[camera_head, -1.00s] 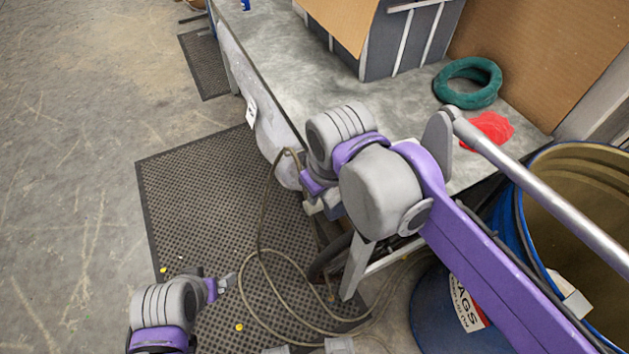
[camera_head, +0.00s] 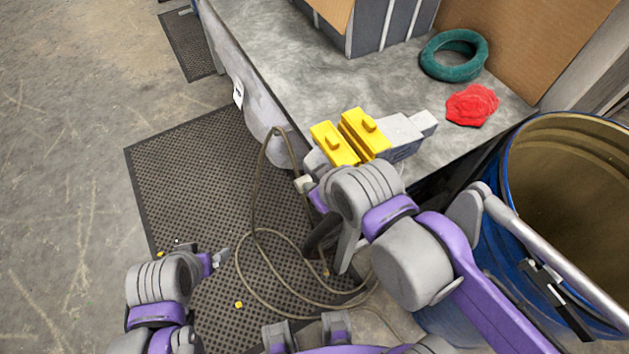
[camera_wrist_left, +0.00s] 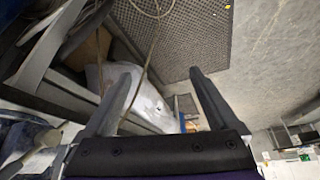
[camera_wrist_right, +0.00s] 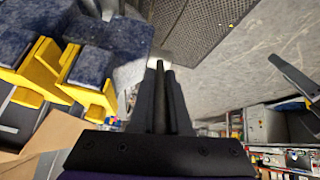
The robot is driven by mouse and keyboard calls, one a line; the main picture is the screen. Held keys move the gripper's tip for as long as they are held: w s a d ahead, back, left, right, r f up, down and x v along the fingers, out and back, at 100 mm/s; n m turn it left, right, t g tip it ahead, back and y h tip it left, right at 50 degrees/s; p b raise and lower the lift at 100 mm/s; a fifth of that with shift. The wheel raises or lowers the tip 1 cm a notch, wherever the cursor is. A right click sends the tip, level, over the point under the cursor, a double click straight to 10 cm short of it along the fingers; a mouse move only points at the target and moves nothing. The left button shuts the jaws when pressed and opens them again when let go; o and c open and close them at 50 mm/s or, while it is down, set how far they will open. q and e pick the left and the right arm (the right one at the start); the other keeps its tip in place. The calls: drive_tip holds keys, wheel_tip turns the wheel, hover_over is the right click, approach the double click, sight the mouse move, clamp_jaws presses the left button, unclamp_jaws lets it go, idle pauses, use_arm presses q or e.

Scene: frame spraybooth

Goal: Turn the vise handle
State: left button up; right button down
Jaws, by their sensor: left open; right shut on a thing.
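The vise (camera_head: 400,130) with two yellow jaw blocks (camera_head: 338,143) is on the near edge of the grey workbench. The yellow jaws also show at the left in the right wrist view (camera_wrist_right: 92,92). My right gripper (camera_head: 308,190) is low beside the vise's near end. In the right wrist view its fingers are closed together on a narrow dark bar (camera_wrist_right: 158,95), which looks like the vise handle. A pale block (camera_wrist_right: 160,56) shows beyond the fingertips. My left gripper (camera_head: 220,258) is away from the vise, over the floor mat; its fingers stand apart and empty in the left wrist view (camera_wrist_left: 160,90).
On the bench (camera_head: 285,65) are a teal ring (camera_head: 430,62) and a red cloth (camera_head: 470,104). A blue drum (camera_head: 500,240) stands close to my right arm. A looped hose (camera_head: 240,285) lies on the black mat (camera_head: 180,180). Floor at the left is clear.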

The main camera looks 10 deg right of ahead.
use_arm(q)
drive_tip(key=shift+d, duration=0.1)
drive_tip(key=c, duration=0.4)
drive_tip(key=shift+w+d+r+h, duration=0.15)
drive_tip(key=shift+d+r+h, duration=0.05)
drive_tip(key=shift+d+h, duration=0.1)
drive_tip(key=shift+c, duration=1)
drive_tip(key=d+r+g+h, duration=0.1)
drive_tip(key=w+d+r+g+h, duration=0.1)
drive_tip(key=d, duration=0.1)
drive_tip(key=w+d+r+m+g+h, duration=0.1)
drive_tip(key=shift+w+d+r, duration=0.2)
drive_tip(key=shift+d+r, duration=0.1)
drive_tip(key=shift+d, duration=0.1)
drive_tip(key=c, duration=0.7)
drive_tip(key=w+d+r+h, duration=0.1)
drive_tip(key=w+d+r+m+g+h, duration=0.1)
drive_tip(key=r, duration=0.1)
drive_tip(key=d+r+m+h, duration=0.1)
drive_tip(key=h, duration=0.1)
drive_tip(key=shift+w+d+r+g, duration=0.4)
clamp_jaws()
drive_tip(key=w+d+r+m+g+h, duration=0.25)
drive_tip(key=w+r+m+h, duration=0.3)
drive_tip(key=r, duration=0.55)
drive_tip(key=s+x, duration=0.2)
drive_tip(key=x, duration=1)
drive_tip(key=shift+s+a+f+g+h, duration=0.3)
drive_tip(key=shift+s+g+h, duration=0.05)
drive_tip(key=shift+s+h, duration=0.1)
